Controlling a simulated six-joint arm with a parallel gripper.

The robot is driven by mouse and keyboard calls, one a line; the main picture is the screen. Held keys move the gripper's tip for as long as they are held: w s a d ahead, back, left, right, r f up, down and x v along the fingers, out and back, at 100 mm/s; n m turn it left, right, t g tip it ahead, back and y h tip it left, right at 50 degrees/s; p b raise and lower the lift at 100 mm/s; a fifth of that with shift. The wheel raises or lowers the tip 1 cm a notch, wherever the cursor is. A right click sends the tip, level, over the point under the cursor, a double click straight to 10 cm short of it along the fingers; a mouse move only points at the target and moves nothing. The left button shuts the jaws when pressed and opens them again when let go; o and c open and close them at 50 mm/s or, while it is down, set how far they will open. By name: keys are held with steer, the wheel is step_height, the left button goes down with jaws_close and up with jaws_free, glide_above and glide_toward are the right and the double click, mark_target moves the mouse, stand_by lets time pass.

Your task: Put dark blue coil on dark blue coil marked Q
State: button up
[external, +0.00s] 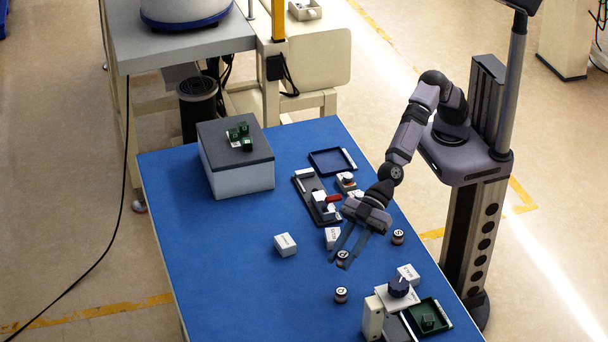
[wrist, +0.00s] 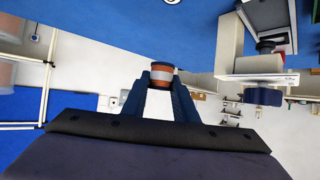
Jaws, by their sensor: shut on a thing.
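My gripper (external: 343,258) is shut on a small coil (external: 342,257) above the blue table. In the wrist view the coil (wrist: 161,76) sits between the two fingertips (wrist: 160,82); it has a dark blue rim, a copper-orange body and a white band. Two similar small coils with white round marks stand on the table: one coil (external: 341,295) in front of my gripper and one coil (external: 398,237) to its right. Their letters are too small to read. A white round mark (wrist: 172,1) is cut off at the wrist view's top edge.
White boxes (external: 285,245) and (external: 332,238) stand near my gripper. A block with a dark blue knob (external: 398,286) and a green tray (external: 428,318) are at the front right. A black tray (external: 313,195) lies behind. The table's left front is clear.

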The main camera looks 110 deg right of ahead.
mark_target(341, 291)
steer(key=shift+n+y, duration=0.3)
stand_by(0.5)
steer(key=shift+f, duration=0.1)
steer(key=shift+f, duration=0.35)
steer(key=shift+f+b, duration=0.35)
steer(key=shift+f, duration=4.25)
steer(key=shift+f, duration=0.2)
steer(key=o, duration=1.1)
steer(key=shift+c, duration=0.2)
steer(key=shift+r, duration=0.15)
